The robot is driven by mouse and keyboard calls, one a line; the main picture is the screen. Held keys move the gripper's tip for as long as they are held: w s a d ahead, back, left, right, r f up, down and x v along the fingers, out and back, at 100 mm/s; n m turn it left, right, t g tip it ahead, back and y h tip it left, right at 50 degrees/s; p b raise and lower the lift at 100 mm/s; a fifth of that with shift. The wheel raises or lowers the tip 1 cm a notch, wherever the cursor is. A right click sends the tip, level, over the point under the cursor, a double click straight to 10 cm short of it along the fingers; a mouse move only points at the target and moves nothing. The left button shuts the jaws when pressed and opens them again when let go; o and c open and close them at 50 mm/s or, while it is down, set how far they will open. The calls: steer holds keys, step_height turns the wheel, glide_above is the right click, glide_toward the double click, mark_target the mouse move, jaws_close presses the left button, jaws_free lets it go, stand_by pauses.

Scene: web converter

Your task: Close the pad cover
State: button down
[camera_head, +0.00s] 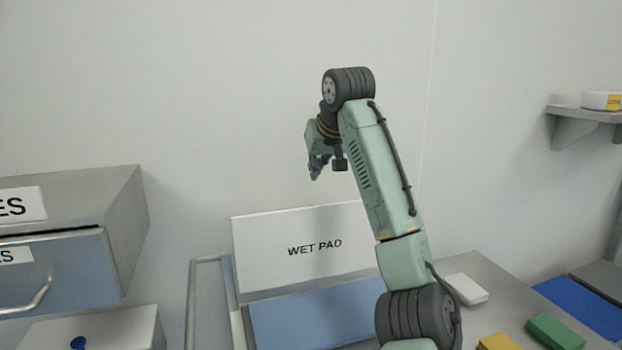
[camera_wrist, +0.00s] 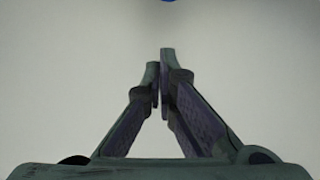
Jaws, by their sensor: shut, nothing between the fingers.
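The pad cover (camera_head: 270,262) is a white panel lettered "WET PAD", standing raised at the back of a tray with a blue pad (camera_head: 310,316). A bent metal bar (camera_head: 191,300) shows at the left of the tray. My gripper (camera_head: 316,175) is above the cover, apart from it, pointing down. In the wrist view my gripper (camera_wrist: 161,60) has its fingers together, with nothing between them, against a plain grey surface. My arm hides the right end of the cover and part of the pad.
A grey cabinet with a blue drawer (camera_head: 60,275) stands at the left. On the grey bench at the right lie a white block (camera_head: 467,289), a yellow block (camera_head: 498,342) and a green block (camera_head: 554,331). A wall shelf (camera_head: 585,115) is at the upper right. A blue spot (camera_wrist: 168,1) tops the wrist view.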

steer(key=p+x, duration=0.2)
steer(key=x, duration=0.6)
steer(key=shift+p, duration=0.3)
steer(key=shift+s+d+f+p, duration=0.15)
steer(key=shift+s+f+p, duration=0.05)
steer(key=shift+s, duration=0.35)
steer(key=shift+s+d+f+p, duration=0.15)
steer(key=shift+s+f, duration=0.05)
steer(key=shift+s, duration=0.3)
steer(key=shift+s+d+f+p, duration=0.2)
steer(key=shift+s, duration=0.35)
steer(key=shift+s+f+b, duration=0.1)
steer(key=shift+b, duration=0.2)
